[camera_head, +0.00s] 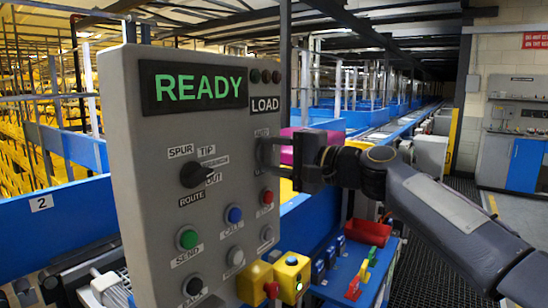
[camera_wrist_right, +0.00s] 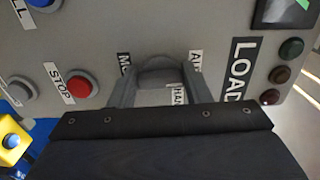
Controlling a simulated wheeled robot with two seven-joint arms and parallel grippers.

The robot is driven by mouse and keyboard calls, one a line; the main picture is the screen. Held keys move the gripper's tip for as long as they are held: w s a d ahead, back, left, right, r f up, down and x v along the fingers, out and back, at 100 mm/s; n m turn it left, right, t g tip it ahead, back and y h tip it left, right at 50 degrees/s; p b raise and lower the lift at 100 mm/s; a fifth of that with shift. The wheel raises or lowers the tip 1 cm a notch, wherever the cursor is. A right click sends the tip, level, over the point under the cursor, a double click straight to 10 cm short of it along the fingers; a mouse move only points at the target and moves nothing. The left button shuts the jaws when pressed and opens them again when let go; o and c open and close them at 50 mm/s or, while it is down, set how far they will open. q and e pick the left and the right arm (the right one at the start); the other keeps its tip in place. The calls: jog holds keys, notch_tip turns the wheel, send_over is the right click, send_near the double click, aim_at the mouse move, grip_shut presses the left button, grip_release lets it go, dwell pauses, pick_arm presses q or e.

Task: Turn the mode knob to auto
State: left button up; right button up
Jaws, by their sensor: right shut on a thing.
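The grey control panel (camera_head: 140,150) stands upright at the left of the head view, its display reading READY. My right gripper (camera_head: 268,152) is at the panel's right side, below the LOAD label (camera_head: 265,105). In the right wrist view its two fingers (camera_wrist_right: 158,80) are shut on the mode knob (camera_wrist_right: 157,68), one on each side of it. Labels reading AU, HAN and MO show around the knob, partly covered by the fingers. The knob's pointer direction cannot be made out. My left gripper is not in view.
A black ROUTE knob (camera_head: 196,174) and green SEND (camera_head: 188,239), blue CALL (camera_head: 235,214) and red STOP (camera_wrist_right: 79,86) buttons are on the same panel. Yellow button boxes (camera_head: 292,275) sit below it. A conveyor (camera_head: 395,130) runs back behind it.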

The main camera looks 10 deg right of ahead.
jog(key=shift+f, duration=0.1)
jog(key=o, duration=1)
jog(key=b+v, duration=0.2)
jog(key=v, duration=0.5)
jog(key=shift+s+d, duration=0.3)
jog(key=s+d+f+n+g+h+p, duration=0.1)
jog(key=s+f+n+g+h, duration=0.1)
jog(key=s+f, duration=0.7)
jog(key=s+d+f+n+g+h+p, duration=0.1)
jog(key=s+f+h, duration=0.3)
jog(key=s+f, duration=0.5)
jog(key=s+d+f+n+g+h+p, duration=0.2)
jog(key=s+f, duration=0.7)
jog(key=f, duration=0.8)
jog(key=shift+s+d+n+g+h, duration=0.15)
jog(key=shift+n+g+h, duration=0.1)
jog(key=shift+n+g, duration=0.3)
jog(key=shift+s+a+n+g+h, duration=0.1)
jog(key=shift+s+n+g+h, duration=0.15)
jog(key=shift+n+g, duration=0.25)
